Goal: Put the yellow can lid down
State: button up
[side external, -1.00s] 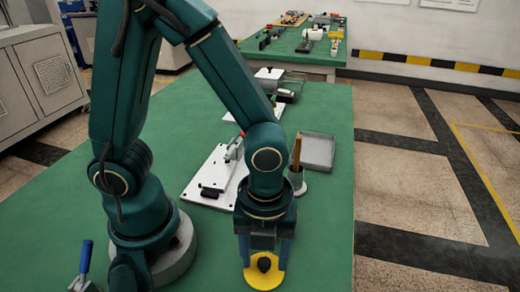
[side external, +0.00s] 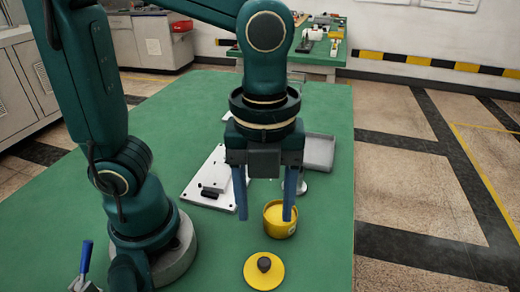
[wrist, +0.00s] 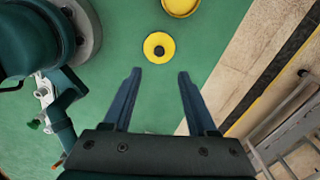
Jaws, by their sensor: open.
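The yellow can lid (side external: 264,271), a flat disc with a dark knob, lies on the green table. It also shows in the wrist view (wrist: 159,47), flat and ahead of the fingertips. A yellow can (side external: 280,218) stands upright behind the lid, apart from it; part of it shows in the wrist view (wrist: 181,6). My gripper (side external: 266,217) is open and empty, raised above the table and clear of the lid. Its two blue fingers are wide apart in the wrist view (wrist: 155,74). One finger covers part of the can in the side view.
A white plate with a clamp fixture (side external: 209,183) lies behind my gripper to the left. A grey tray (side external: 319,153) sits near the table's right edge. A blue-handled clamp (side external: 86,262) is at the front left. The green table (side external: 325,255) is clear right of the lid.

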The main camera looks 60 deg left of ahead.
jog(key=a+r+n+t, duration=0.1)
jog(key=a+n+t, duration=0.4)
jog(key=n, duration=1.9)
jog(key=a, duration=0.3)
jog(key=shift+a+r, duration=0.2)
jog(key=shift+r, duration=0.1)
